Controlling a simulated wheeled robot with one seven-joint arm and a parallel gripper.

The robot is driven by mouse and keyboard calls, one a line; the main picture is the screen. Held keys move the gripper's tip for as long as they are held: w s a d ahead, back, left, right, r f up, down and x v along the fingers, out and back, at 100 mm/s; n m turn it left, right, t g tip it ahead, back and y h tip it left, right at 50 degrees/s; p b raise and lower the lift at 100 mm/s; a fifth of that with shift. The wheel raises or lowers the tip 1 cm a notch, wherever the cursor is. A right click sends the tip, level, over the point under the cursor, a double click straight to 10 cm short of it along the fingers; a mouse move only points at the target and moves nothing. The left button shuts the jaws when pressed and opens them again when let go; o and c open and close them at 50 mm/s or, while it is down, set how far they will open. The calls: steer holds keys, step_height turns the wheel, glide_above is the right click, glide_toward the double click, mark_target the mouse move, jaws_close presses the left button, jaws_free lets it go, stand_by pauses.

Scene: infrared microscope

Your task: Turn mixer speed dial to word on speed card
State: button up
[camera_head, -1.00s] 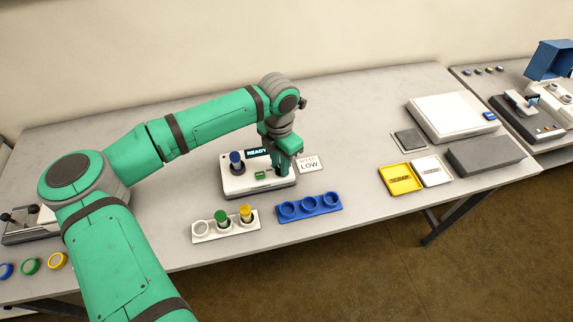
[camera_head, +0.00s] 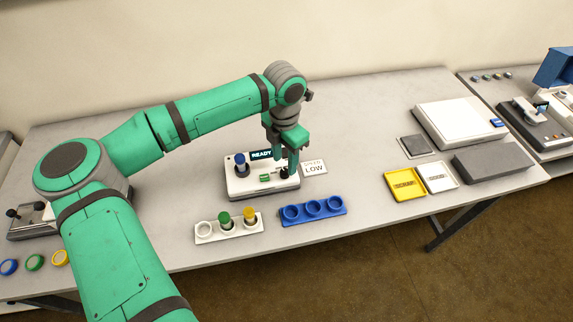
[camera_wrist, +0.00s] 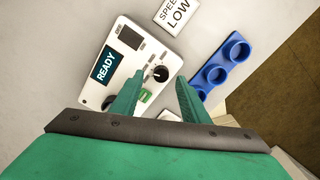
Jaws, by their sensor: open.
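The white mixer (camera_head: 238,186) stands on the table, with a lit display (camera_head: 262,155) reading READY. Its black speed dial (camera_wrist: 160,74) has a white pointer mark, pointing toward the upper left in the wrist view. The speed card (camera_head: 314,167) lies just right of the mixer and reads SPEED LOW; it also shows at the top of the wrist view (camera_wrist: 175,14). My gripper (camera_wrist: 159,78) is open and points down over the mixer's right part. The dial appears between its fingertips in the wrist view; I cannot tell whether they touch it.
A green button (camera_wrist: 146,95) sits beside the dial. A blue-capped vial (camera_head: 240,162) stands on the mixer's left. In front are a white rack (camera_head: 204,240) with green and yellow vials and a blue rack (camera_head: 313,217).

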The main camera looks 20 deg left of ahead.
mark_target(285, 171)
step_height(285, 171, up, 7)
steer(key=shift+s+r, duration=0.2)
stand_by(0.5)
